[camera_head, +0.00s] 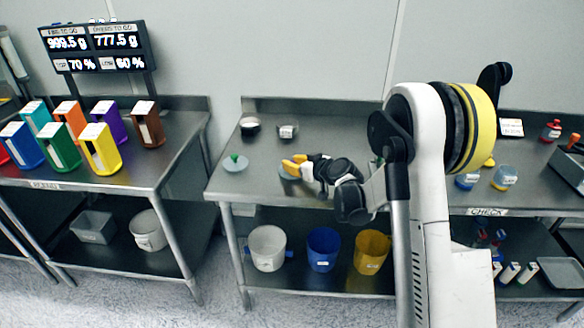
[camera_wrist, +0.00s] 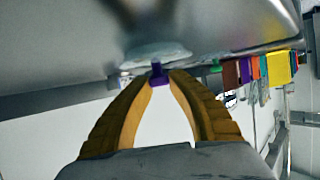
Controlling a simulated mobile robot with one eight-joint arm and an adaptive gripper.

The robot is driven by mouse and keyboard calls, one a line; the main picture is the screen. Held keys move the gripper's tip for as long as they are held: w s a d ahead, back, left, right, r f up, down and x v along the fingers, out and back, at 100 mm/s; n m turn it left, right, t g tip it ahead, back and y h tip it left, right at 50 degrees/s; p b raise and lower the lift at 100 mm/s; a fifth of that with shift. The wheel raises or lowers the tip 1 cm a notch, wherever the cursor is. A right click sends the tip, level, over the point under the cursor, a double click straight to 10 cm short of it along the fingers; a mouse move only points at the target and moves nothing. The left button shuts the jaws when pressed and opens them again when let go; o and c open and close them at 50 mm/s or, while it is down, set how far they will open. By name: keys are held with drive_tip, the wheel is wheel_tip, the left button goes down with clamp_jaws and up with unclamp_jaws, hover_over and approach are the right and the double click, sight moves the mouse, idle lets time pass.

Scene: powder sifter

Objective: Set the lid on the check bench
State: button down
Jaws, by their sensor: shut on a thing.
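My gripper (camera_head: 294,163) has yellow fingers and is over the middle bench. In the wrist view the fingertips (camera_wrist: 160,76) are closed on a purple knob (camera_wrist: 159,80). The knob belongs to a pale round lid (camera_wrist: 155,55); its edge also shows under the fingers in the head view (camera_head: 285,174). The lid is at or very near the steel surface; I cannot tell if it touches. The check bench (camera_head: 530,202), labelled CHECK, is at the right, partly hidden by my arm.
Another lid with a green knob (camera_head: 235,162) lies left of my gripper. Two small bowls stand behind it. Coloured boxes stand on the left bench (camera_head: 165,178).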

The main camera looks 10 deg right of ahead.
drive_tip(key=shift+f, duration=0.2)
drive_tip(key=c, duration=1.3)
unclamp_jaws()
drive_tip(key=shift+r, duration=0.1)
drive_tip(key=shift+c, duration=0.2)
